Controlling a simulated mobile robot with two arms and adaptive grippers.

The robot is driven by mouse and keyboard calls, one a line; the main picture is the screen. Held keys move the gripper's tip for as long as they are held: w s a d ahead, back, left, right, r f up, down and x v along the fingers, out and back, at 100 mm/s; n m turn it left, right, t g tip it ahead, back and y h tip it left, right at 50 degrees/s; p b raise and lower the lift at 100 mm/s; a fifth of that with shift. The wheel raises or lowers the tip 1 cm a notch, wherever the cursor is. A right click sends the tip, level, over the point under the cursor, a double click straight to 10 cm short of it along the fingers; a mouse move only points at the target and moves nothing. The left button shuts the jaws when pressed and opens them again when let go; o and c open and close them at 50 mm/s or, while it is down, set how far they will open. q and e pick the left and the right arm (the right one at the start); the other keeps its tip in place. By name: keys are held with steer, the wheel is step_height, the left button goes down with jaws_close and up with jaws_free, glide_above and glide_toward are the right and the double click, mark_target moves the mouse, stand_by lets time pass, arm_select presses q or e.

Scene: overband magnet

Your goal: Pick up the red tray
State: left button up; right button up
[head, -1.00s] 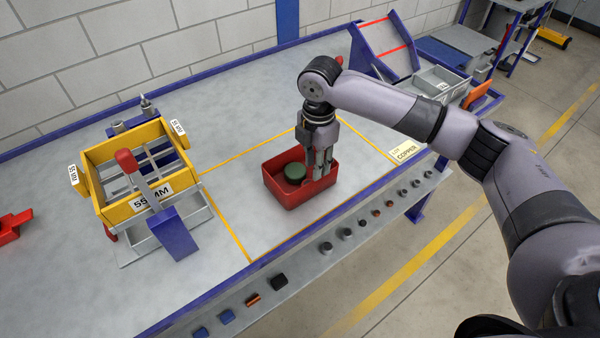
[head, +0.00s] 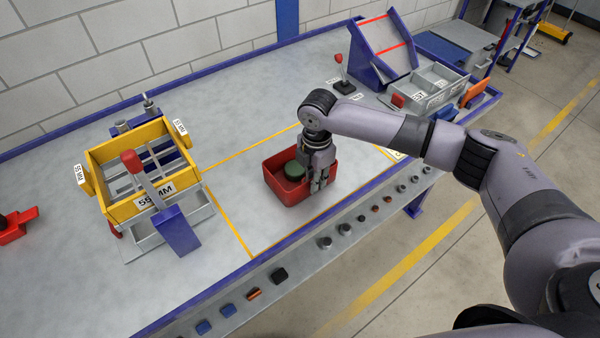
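The red tray (head: 285,189) sits on the grey bench inside the yellow taped outline. A dark green round object (head: 294,171) is in it, on its left side. My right gripper (head: 319,187) points down over the tray's near right side, with its fingertips low at the wall there. I cannot tell whether the fingers straddle the wall or touch it, nor how far apart they are. The gripper hides part of the tray's right inside. My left gripper is not in view.
A yellow frame marked 55 MM (head: 150,200) with a red-knobbed lever stands to the left. A red item (head: 14,228) lies at the far left. A blue sloped stand (head: 384,48) and grey bins (head: 432,88) are at the back right. Several small parts line the front ledge.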

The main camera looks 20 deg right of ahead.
jaws_close()
steer(key=shift+r, duration=0.1)
stand_by(0.5)
steer(key=shift+r, duration=0.1)
step_height(320, 180, up, 20)
steer(key=b, duration=0.3)
stand_by(0.3)
